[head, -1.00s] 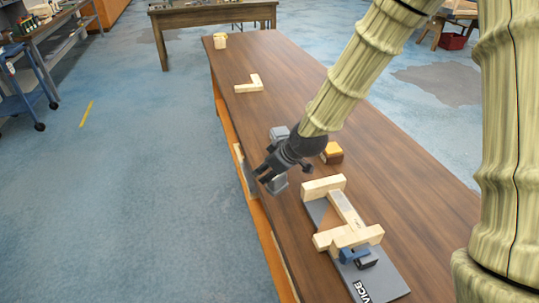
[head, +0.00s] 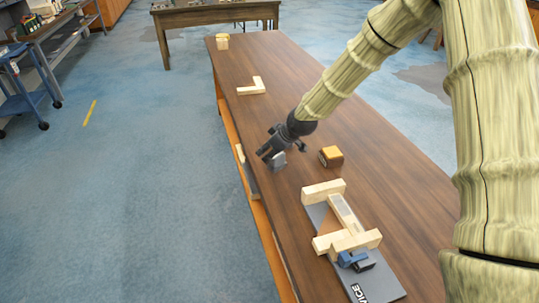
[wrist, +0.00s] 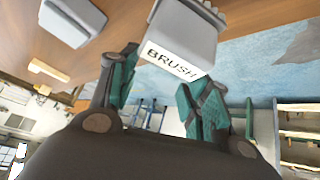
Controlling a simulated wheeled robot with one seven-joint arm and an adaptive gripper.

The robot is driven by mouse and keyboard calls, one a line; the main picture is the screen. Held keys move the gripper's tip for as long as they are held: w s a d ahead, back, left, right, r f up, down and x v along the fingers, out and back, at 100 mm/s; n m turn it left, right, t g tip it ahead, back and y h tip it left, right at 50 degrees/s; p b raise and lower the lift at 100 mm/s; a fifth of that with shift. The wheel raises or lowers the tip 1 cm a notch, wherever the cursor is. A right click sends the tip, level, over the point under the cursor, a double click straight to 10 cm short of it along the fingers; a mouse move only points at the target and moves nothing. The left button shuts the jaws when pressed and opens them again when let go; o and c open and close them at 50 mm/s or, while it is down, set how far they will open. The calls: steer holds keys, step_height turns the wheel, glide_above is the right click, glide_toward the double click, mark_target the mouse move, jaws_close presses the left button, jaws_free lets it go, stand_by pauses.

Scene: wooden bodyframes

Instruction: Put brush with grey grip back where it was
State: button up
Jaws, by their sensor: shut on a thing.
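The brush with grey grip (wrist: 183,32) is a grey block with a white end lettered BRUSH, between my gripper's fingers in the wrist view. My gripper (wrist: 166,80) is shut on it. In the head view my gripper (head: 266,156) is over the left edge of the long brown table (head: 300,100), with part of the grey brush (head: 278,160) just below it. I cannot tell if the brush touches the table. Another grey block with a pale face (wrist: 72,20) stands on the table in the wrist view; my gripper seems to hide it in the head view.
An orange-topped brown block (head: 331,156) stands right of my gripper. A wooden frame (head: 345,215) on a grey board with a blue clamp (head: 355,261) is nearer. An L-shaped wooden piece (head: 252,88) lies farther off. The table between is bare.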

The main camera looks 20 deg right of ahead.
steer(key=shift+f+p, duration=0.35)
steer(key=shift+f, duration=1.05)
steer(key=shift+f, duration=0.15)
steer(key=o, duration=1.3)
steer(key=shift+o, duration=0.2)
steer(key=b+v, duration=0.1)
steer(key=v, duration=1.1)
steer(key=shift+b, duration=0.4)
steer(key=shift+s+d, duration=0.1)
